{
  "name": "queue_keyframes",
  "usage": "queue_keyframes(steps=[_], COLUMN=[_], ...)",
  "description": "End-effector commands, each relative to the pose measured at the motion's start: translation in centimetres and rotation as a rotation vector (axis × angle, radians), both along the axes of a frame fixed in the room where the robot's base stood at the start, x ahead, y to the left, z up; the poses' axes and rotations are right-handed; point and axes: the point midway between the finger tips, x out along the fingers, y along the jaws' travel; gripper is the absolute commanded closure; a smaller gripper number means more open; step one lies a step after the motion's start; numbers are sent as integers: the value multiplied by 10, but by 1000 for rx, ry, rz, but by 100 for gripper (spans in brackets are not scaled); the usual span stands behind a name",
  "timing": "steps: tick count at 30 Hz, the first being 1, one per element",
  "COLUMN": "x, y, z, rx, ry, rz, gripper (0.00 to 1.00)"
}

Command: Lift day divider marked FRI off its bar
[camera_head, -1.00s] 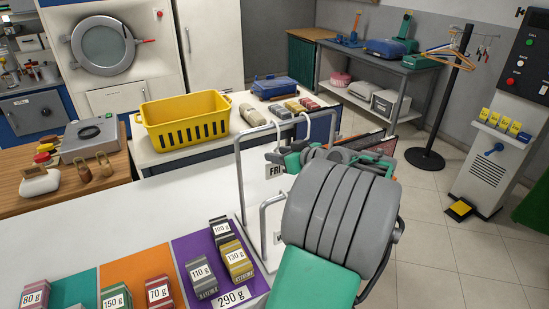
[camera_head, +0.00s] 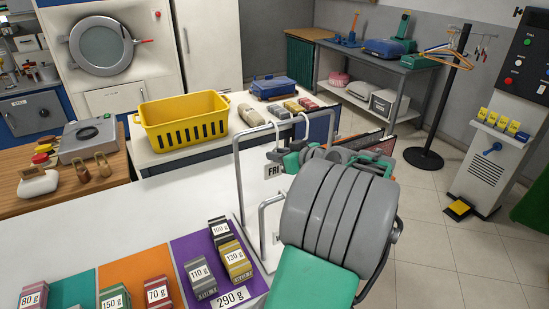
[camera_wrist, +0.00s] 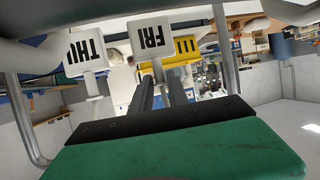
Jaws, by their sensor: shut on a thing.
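The divider marked FRI (camera_head: 273,171) is a white card by the silver bar frame (camera_head: 238,165) at the counter's right end. In the wrist view the FRI card (camera_wrist: 152,36) appears upside down, just beyond my fingertips. My gripper (camera_head: 277,155) is level with the top of the card in the head view. In the wrist view my gripper's dark fingers (camera_wrist: 160,82) are close together and shut on the divider, below its lettering. A divider marked THU (camera_wrist: 84,52) stands to its left, apart from the fingers. Whether the FRI divider touches its bar is hidden.
A second silver frame (camera_head: 262,225) stands nearer, partly behind my arm. Weight-labelled blocks lie on coloured mats, including a purple mat (camera_head: 190,248). A yellow basket (camera_head: 184,120) stands on the counter behind. The floor (camera_head: 445,250) to the right is clear.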

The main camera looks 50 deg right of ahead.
Motion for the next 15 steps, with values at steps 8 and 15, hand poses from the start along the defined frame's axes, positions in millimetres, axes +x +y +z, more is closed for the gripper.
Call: queue_keyframes(steps=[8, 15], x=[0, -37], y=[-1, 3], z=[18, 73], rx=[-5, -9], ry=[-2, -1], rz=[1, -5], gripper=[100, 100])
